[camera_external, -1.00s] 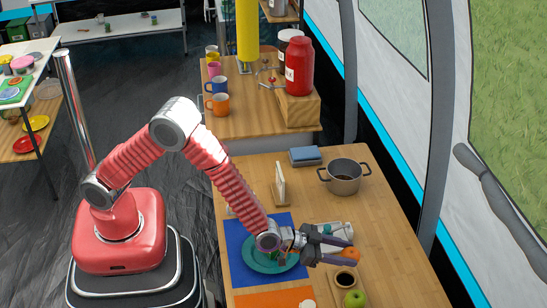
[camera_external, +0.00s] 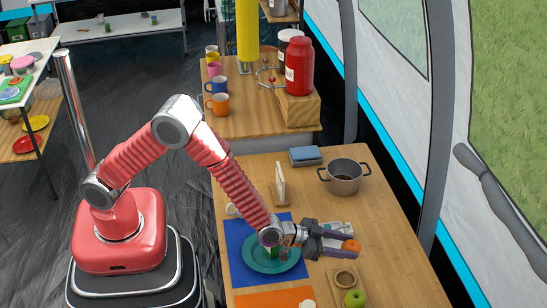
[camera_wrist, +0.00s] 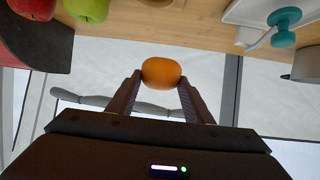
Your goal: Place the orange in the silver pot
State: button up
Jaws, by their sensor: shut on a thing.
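The orange (camera_external: 351,246) is between the fingertips of my gripper (camera_external: 347,249) in the external view. My gripper is shut on it over the right side of the wooden table. In the wrist view the orange (camera_wrist: 161,73) sits between the two dark fingertips of my gripper (camera_wrist: 160,85). The silver pot (camera_external: 344,178) stands upright on the table, farther back than my gripper, with two side handles and a dark inside. In the wrist view, part of a grey vessel (camera_wrist: 306,64) shows at the right edge; I cannot tell if it is the pot.
A green apple (camera_external: 355,299) and a small wooden-framed dark item (camera_external: 344,278) lie in front of my gripper. A teal plate (camera_external: 262,261) on a blue mat (camera_external: 233,237) is to the left. An upright wooden stand (camera_external: 280,188) and a blue-topped block (camera_external: 305,154) stand left of the pot.

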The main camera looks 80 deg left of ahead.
jog(key=w+a+r+n+y, duration=0.2)
jog(key=w+a, duration=0.1)
jog(key=a, duration=1)
jog(key=w+a+r+n+y, duration=0.1)
jog(key=w+a+r+y, duration=0.1)
jog(key=a, duration=1.1)
jog(key=w+a+r+n+g+y, duration=0.1)
jog(key=w+a+r+n+y, duration=0.1)
jog(key=a, duration=1.1)
jog(key=shift+w+r+n, duration=0.3)
jog(key=shift+w+r, duration=0.5)
jog(key=shift+r, duration=0.1)
notch_tip(320, 180, down, 6)
jog(key=shift+f, duration=0.15)
jog(key=shift+f, duration=0.1)
jog(key=shift+f, duration=1.75)
jog(key=shift+f, duration=0.35)
